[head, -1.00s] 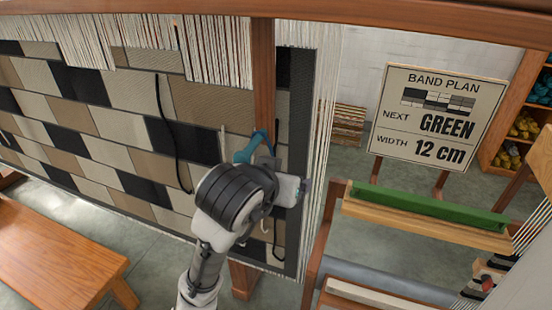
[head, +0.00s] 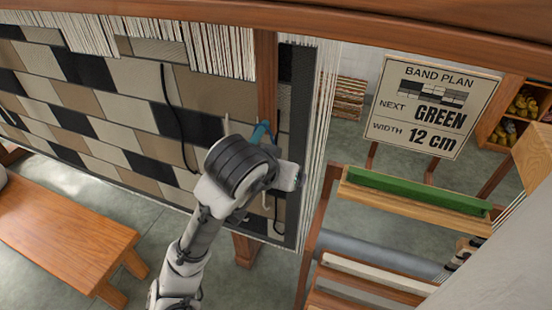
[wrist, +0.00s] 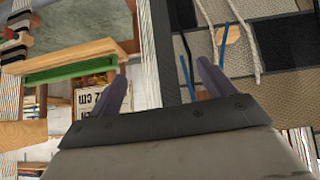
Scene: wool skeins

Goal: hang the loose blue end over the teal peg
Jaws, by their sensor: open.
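My gripper (wrist: 165,92) is open, with its two purple-grey fingers apart in the wrist view. A thin blue strand (wrist: 185,76) shows between the fingers in that picture, nearer the right one; I cannot tell its depth. Another blue length (wrist: 239,38) shows farther right, beside a round wooden end (wrist: 229,34) and pale cords. In the head view a teal-blue piece (head: 260,132) shows beside the wooden post, just above my wrist. I cannot tell whether it is the peg or the yarn. My arm hides the gripper's fingers in the head view.
The patterned weaving (head: 130,105) hangs at the left with dark and pale loose strands. The wooden post (head: 266,75) stands close to my wrist. A bench (head: 65,225) is at lower left. A green-topped rail (head: 410,190) and a sign (head: 430,108) are at right.

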